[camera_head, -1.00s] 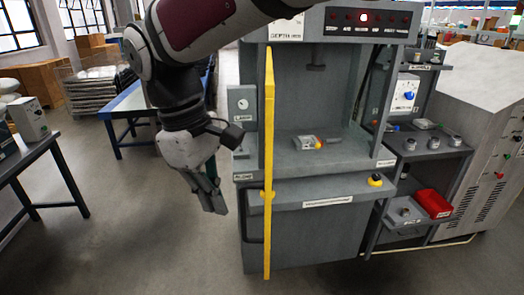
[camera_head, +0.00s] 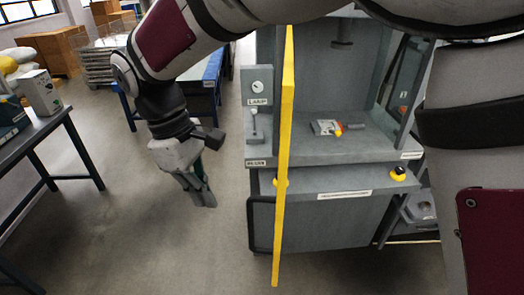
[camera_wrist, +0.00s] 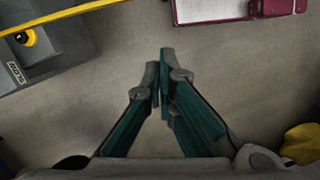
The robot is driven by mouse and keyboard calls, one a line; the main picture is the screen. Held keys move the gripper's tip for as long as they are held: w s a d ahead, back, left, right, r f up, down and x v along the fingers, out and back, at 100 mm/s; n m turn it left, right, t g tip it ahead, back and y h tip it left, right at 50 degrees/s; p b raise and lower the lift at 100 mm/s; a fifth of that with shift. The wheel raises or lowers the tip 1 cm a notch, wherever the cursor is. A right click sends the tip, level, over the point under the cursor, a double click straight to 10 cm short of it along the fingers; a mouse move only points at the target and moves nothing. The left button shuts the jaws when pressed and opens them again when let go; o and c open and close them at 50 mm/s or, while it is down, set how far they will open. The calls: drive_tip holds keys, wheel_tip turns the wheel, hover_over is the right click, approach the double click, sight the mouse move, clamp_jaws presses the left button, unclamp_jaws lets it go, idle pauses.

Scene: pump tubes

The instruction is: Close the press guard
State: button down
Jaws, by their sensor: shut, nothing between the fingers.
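The press guard (camera_head: 285,150) is a yellow-edged panel seen nearly edge-on in the head view. It stands swung out in front of the left side of the grey press (camera_head: 340,152), whose work opening is uncovered. A yellow bar of the guard (camera_wrist: 70,14) also crosses the upper left of the wrist view. My gripper (camera_head: 207,203) hangs to the left of the guard, apart from it, pointing down. In the wrist view my gripper's fingers (camera_wrist: 160,72) are together over bare floor, with nothing between them.
A fixture with orange and yellow parts (camera_head: 330,128) sits on the press bed. A black knob on a yellow base (camera_head: 398,173) is on the press front. A dark table (camera_head: 40,140) stands at the left. The floor between table and press is clear.

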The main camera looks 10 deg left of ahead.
drive_tip(key=d+f+p, duration=0.2)
drive_tip(key=d+f, duration=0.3)
drive_tip(key=f, duration=0.1)
drive_tip(key=shift+s+d, duration=0.25)
drive_tip(key=shift+s, duration=0.15)
